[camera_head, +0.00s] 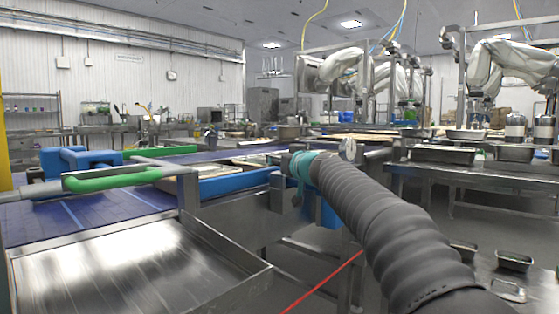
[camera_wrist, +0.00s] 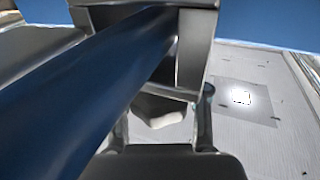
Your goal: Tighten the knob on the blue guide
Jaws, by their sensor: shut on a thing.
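In the wrist view, the blue guide (camera_wrist: 75,85) runs diagonally across the left as a thick blue bar, close to the camera. It passes by a grey metal bracket (camera_wrist: 193,50). A pale knob (camera_wrist: 160,109) shows below the bracket, partly hidden. My gripper (camera_wrist: 163,122) is shut on the knob, with one dark finger on each side. In the head view, blue guide rail (camera_head: 237,183) lies along the conveyor's near edge. My sleeved arm reaches its right end there and hides the gripper's jaws and their contact.
A blue conveyor belt (camera_head: 120,205) carries trays (camera_head: 215,170) behind the rail. A steel chute (camera_head: 135,265) stands at the front left, with a green handle (camera_head: 110,179) above. Steel tables (camera_head: 470,170) with pans are at right.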

